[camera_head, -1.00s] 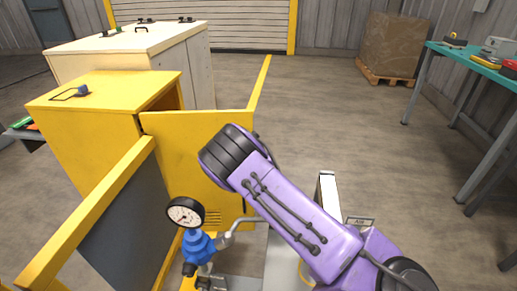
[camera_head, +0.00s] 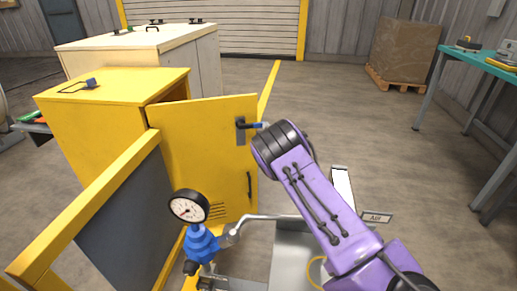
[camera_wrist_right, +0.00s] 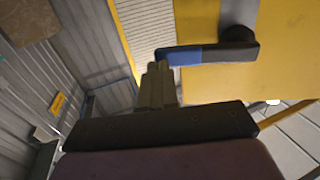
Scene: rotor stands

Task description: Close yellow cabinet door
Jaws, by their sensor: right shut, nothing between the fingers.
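The yellow cabinet (camera_head: 90,125) stands at the left in the head view. Its yellow door (camera_head: 185,150) stands open, swung out to the right. A lever handle (camera_head: 250,126), dark with a blue end, is near the door's free edge. The right wrist view shows the door (camera_wrist_right: 290,65) and the handle (camera_wrist_right: 205,54) close up. My right gripper (camera_wrist_right: 156,70) is shut and empty, its tips close to the handle's blue end; I cannot tell whether they touch. In the head view my right wrist hides the fingers. My left gripper is not in view.
A pressure gauge (camera_head: 188,207) on a blue fitting with a bent pipe stands in front of the door. A yellow-framed panel (camera_head: 125,220) is at lower left. A cream cabinet (camera_head: 190,55) stands behind. A teal table (camera_head: 480,62) is at right; open floor lies between.

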